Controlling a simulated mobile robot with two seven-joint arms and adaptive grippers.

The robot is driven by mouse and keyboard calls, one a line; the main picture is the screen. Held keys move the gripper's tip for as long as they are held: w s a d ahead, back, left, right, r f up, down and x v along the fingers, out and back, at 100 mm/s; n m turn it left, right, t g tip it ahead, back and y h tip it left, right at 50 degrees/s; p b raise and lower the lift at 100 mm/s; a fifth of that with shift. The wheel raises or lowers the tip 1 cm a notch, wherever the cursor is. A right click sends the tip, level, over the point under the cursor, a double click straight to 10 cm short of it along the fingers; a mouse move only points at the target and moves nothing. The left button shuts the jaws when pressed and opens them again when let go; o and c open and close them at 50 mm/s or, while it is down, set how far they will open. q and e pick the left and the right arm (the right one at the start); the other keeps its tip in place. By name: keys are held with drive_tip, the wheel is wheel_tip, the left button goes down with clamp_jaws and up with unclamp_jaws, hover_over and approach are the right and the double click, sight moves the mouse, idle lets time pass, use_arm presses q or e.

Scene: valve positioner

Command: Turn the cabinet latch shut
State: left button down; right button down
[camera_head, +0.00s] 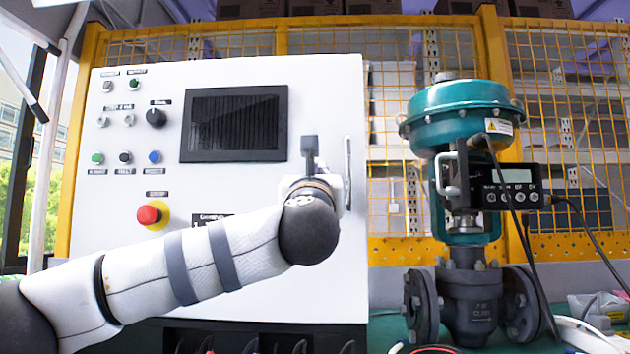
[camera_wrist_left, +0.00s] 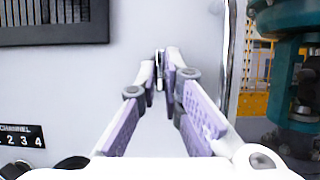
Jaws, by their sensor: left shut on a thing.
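The white control cabinet (camera_head: 240,90) stands upright on the left. The latch (camera_wrist_left: 159,62) is a small, thin piece on the cabinet's front, seen in the left wrist view. My left gripper (camera_wrist_left: 161,78) reaches the front panel, its two lilac-padded fingers closed together on the latch. The fingertips cover most of the latch, so its exact angle is hard to tell. In the head view my left wrist hides the fingers and the latch near the panel's right side. My right gripper is in neither view.
A vertical metal handle (camera_head: 348,172) runs along the cabinet's right edge, close to my left gripper. A red emergency button (camera_head: 149,214) and a dark screen (camera_head: 234,124) are on the panel. A teal valve actuator (camera_head: 462,105) stands to the right, with cables.

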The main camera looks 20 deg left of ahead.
use_arm(q)
drive_tip(key=shift+r, duration=0.1)
drive_tip(key=c, duration=1.7)
unclamp_jaws()
drive_tip(key=v, duration=1.2)
